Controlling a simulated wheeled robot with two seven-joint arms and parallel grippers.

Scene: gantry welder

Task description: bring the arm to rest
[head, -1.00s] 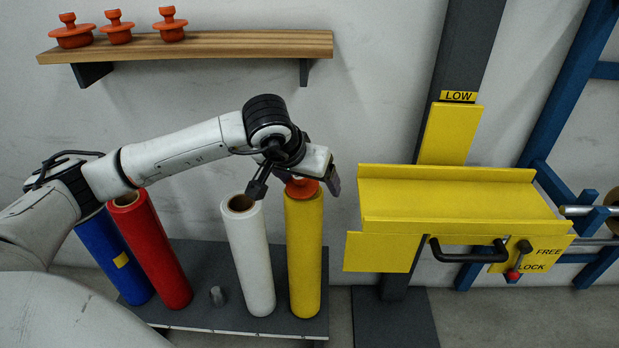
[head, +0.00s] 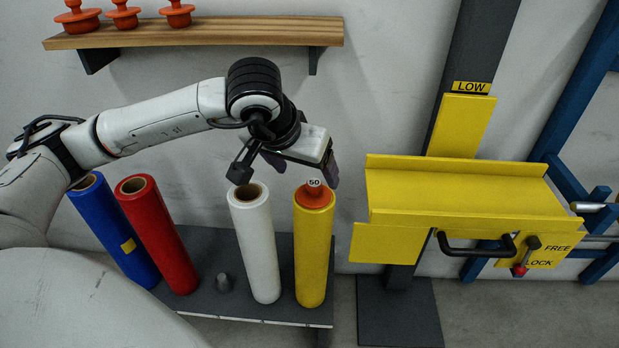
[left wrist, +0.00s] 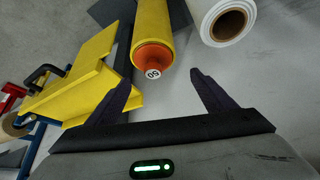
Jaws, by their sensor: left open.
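My left gripper (head: 285,174) is open and empty, above and between the white roll and the yellow roll in the head view. In the left wrist view its two fingers (left wrist: 162,98) are spread wide with nothing between them. An orange plug (head: 314,194) marked 50 sits in the top of the yellow roll (head: 314,255). The plug also shows in the left wrist view (left wrist: 152,60), beyond the fingers and apart from them. My right gripper is in neither view.
A white roll (head: 256,250), a red roll (head: 158,235) and a blue roll (head: 115,235) stand on a dark base (head: 215,310). A wooden shelf (head: 210,33) holds three orange plugs. A yellow carriage (head: 465,195) with a black handle (head: 475,247) stands right. Blue frame bars (head: 565,130) stand farther right.

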